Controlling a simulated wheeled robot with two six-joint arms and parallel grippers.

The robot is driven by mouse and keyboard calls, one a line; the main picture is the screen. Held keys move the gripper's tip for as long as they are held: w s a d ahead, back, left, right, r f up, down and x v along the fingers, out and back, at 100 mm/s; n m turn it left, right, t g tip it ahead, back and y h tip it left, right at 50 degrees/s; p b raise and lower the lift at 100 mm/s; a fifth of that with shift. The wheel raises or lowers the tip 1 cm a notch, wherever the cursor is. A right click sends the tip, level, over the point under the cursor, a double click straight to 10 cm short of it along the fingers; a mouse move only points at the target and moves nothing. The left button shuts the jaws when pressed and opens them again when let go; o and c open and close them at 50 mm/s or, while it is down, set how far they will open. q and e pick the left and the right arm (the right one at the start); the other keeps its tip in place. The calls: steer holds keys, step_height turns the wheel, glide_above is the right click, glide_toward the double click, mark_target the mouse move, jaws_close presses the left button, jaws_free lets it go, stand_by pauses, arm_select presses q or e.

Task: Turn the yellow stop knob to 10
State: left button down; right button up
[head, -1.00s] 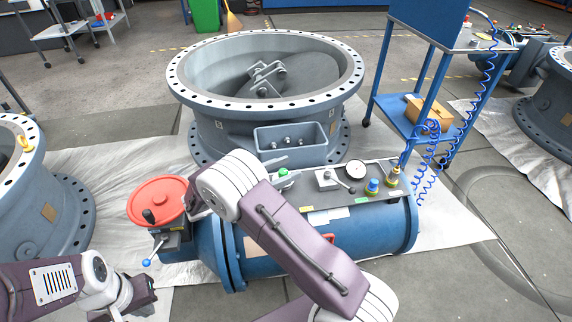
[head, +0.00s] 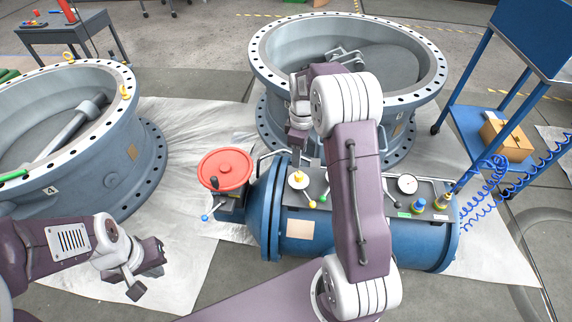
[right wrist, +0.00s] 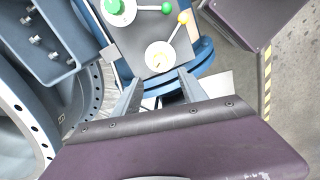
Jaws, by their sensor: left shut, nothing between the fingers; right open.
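A white dial with a yellow centre (head: 299,180) sits at the left of the panel on the blue cylinder. In the right wrist view the white dial (right wrist: 160,55) lies just beyond my fingertips, and a lever runs from it to an orange-yellow ball. Its scale numbers are too small to read. My right gripper (head: 299,155) points down just above and behind this dial; in the wrist view its fingers (right wrist: 160,75) are open and empty. My left gripper (head: 143,278) is shut and empty at the lower left.
A green knob (right wrist: 118,10) with a green-ball lever is beside the dial. A red handwheel (head: 225,170) is left of the panel; a blue knob (head: 418,206) and white gauge (head: 407,184) are right. A big grey valve (head: 270,75) stands close behind.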

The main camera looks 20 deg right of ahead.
mark_target(299, 174)
step_height(299, 174, down, 9)
steer(key=b, duration=0.3)
steer(key=shift+s+f, duration=0.15)
steer(key=shift+f, duration=0.05)
jaws_close()
